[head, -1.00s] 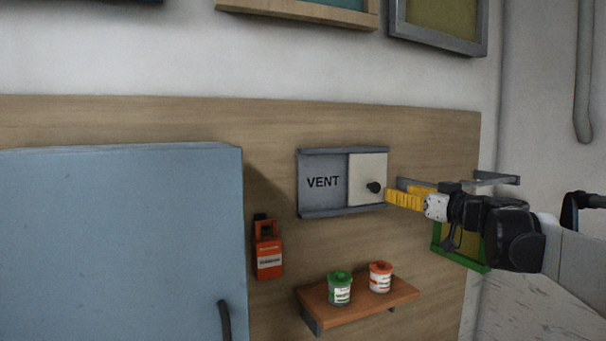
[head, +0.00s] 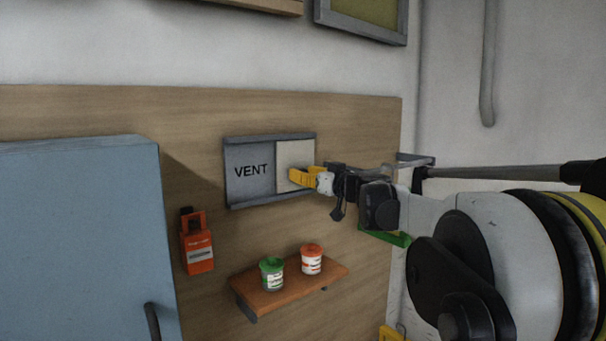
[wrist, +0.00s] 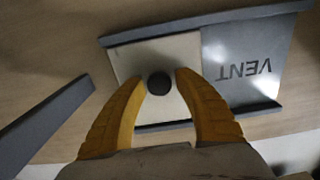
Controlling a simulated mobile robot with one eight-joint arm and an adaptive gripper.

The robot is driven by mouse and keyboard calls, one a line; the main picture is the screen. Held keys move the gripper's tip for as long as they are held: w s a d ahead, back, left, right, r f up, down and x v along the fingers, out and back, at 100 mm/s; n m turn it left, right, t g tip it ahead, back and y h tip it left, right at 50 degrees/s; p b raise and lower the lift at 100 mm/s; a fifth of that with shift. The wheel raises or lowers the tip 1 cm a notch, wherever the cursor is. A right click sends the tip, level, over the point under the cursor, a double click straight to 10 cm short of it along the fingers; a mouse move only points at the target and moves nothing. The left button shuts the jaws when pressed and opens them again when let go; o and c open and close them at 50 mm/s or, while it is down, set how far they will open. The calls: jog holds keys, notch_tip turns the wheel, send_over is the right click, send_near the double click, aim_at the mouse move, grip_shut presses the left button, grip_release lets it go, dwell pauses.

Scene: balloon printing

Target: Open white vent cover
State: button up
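The white vent cover (head: 291,158) is a pale square panel in a grey rail frame on the wooden wall board. It sits at the right part of the frame, beside the grey plate marked VENT (head: 249,170). In the wrist view the cover (wrist: 183,52) carries a round black knob (wrist: 159,84). My gripper (head: 293,176) is at the cover's right part, its yellow fingers hiding the knob in the head view. In the wrist view the fingers of my gripper (wrist: 160,80) are open, one on each side of the knob, with a gap visible on both sides.
A small shelf (head: 300,283) below holds a green-lidded cup (head: 272,274) and a red-lidded cup (head: 311,259). An orange box (head: 198,243) hangs to the left, next to a blue cabinet (head: 85,240). A grey bracket (head: 415,161) stands out right of the vent.

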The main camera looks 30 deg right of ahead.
grip_shut()
jog(key=a, duration=0.4)
jog(key=a+b, duration=0.1)
jog(key=a, duration=0.3)
jog(key=s+a, duration=0.1)
jog(key=a, duration=0.3)
jog(key=shift+a, duration=0.4)
jog(key=shift+o, duration=2.2)
grip_release()
jog(key=s+d, duration=0.1)
jog(key=s, duration=1.1)
